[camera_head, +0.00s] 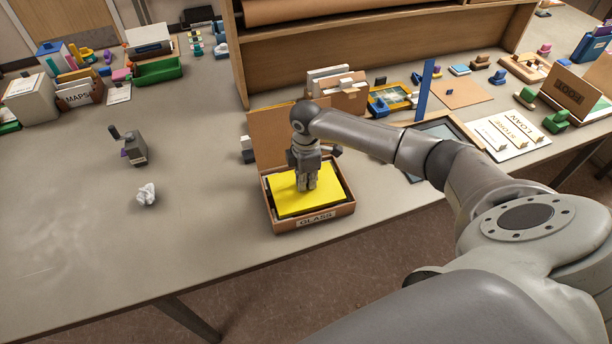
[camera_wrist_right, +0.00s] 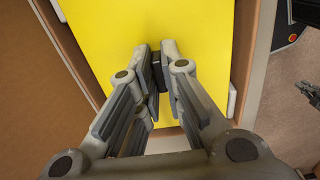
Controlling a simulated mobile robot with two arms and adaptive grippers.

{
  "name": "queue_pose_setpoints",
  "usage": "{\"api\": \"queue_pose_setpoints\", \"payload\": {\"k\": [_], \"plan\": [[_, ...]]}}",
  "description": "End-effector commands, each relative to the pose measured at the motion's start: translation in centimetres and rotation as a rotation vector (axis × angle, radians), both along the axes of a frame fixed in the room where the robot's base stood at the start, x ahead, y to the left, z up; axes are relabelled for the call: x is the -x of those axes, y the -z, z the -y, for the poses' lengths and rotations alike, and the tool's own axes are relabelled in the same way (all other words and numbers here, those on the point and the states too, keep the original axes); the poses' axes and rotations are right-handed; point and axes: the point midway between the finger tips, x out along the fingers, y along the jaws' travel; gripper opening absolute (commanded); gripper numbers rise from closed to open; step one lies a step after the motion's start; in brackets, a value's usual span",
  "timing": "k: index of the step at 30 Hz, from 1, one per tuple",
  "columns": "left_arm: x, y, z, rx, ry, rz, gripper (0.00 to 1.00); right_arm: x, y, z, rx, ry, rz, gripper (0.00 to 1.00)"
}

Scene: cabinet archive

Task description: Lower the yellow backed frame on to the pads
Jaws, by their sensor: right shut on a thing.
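The yellow backed frame (camera_head: 325,187) lies flat or nearly flat within the rim of the open brown box marked GLASS (camera_head: 313,221). Its yellow back fills most of the wrist view (camera_wrist_right: 120,30). My right gripper (camera_head: 306,186) comes from above and is shut on a small dark grip (camera_wrist_right: 157,72) at the yellow back. Pale pad-like pieces (camera_wrist_right: 232,99) show at the frame's edges. I cannot tell whether the frame rests on the pads or hangs just above them. My left gripper is absent from the head view; a small dark jointed shape (camera_wrist_right: 308,93) in the wrist view may be it.
The box's brown lid (camera_head: 278,132) stands up behind it. A crumpled white paper (camera_head: 146,194) and a grey stamp-like object (camera_head: 134,150) lie to the left. A wooden shelf (camera_head: 380,50) stands behind. The table's front edge is close, and its left part is mostly clear.

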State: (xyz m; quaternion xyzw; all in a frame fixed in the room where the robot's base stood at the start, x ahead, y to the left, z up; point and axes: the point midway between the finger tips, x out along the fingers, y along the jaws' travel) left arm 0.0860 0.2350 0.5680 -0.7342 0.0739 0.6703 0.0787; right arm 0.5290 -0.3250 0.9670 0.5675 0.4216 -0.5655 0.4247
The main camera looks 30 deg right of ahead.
Motion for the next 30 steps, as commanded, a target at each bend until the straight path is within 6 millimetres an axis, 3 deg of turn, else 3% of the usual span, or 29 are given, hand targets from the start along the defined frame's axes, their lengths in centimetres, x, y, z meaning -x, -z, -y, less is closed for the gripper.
{"api": "queue_pose_setpoints", "payload": {"k": [20,21,26,30], "plan": [[0.0,0.9,0.0,0.000,-0.002,0.000,0.00,0.0,2.1,-0.1,-0.002,-0.001,0.001,0.00],[0.0,0.9,0.0,0.000,-0.002,0.000,0.00,0.0,2.0,-0.1,-0.002,-0.001,0.002,0.11],[0.0,0.8,0.0,0.000,-0.002,0.001,0.00,0.0,2.0,0.0,-0.001,-0.001,0.001,0.32],[0.0,0.8,0.0,0.000,-0.002,0.001,0.00,0.0,2.0,0.0,-0.001,-0.001,0.000,0.34]]}}
